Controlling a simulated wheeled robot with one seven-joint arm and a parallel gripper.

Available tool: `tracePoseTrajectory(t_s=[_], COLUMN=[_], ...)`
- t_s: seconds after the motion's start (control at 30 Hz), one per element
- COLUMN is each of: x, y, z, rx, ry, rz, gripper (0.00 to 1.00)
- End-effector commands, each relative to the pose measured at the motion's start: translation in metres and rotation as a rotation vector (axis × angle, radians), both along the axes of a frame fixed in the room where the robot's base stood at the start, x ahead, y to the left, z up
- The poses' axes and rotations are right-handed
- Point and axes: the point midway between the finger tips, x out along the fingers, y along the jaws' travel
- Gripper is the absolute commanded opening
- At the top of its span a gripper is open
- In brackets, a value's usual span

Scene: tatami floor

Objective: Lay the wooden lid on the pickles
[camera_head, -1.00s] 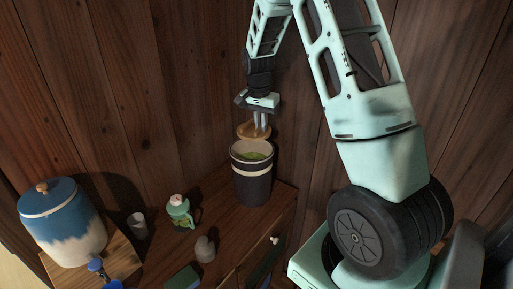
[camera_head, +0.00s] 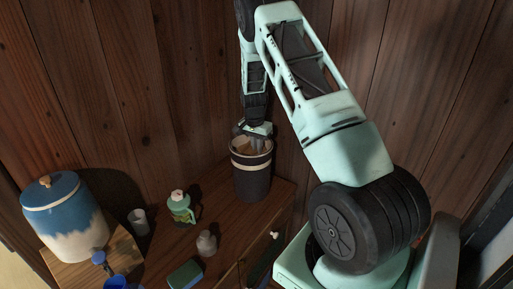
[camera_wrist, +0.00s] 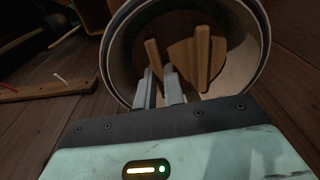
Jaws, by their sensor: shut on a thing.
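The dark crock (camera_head: 252,184) with a pale band stands upright at the back of the wooden cabinet top. My gripper (camera_head: 257,146) points down into its mouth. My gripper's fingers (camera_wrist: 160,88) are shut on the left bar. A small part of the lid also shows in the head view (camera_head: 241,146). The green pickles are hidden; I cannot tell whether the lid touches them.
A blue and white lidded jar (camera_head: 65,215) with a tap stands on a wooden stand at left. A green jug (camera_head: 181,208), a grey cup (camera_head: 139,222), a small grey bottle (camera_head: 206,243) and a green sponge (camera_head: 184,275) are left of the crock. The wooden wall is close behind.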

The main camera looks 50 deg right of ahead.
Motion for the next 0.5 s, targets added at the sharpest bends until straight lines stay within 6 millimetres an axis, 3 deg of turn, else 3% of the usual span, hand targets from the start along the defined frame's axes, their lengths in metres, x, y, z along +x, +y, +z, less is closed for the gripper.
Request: tracePoseTrajectory(t_s=[0.13, 0.47, 0.5], x=[0.000, 0.000, 0.000], y=[0.000, 0.000, 0.000], z=[-0.014, -0.019, -0.018], rx=[0.000, 0.000, 0.000], ry=[-0.001, -0.001, -0.001], rz=[-0.001, -0.001, -0.001], gripper=[0.00, 0.00, 0.16])
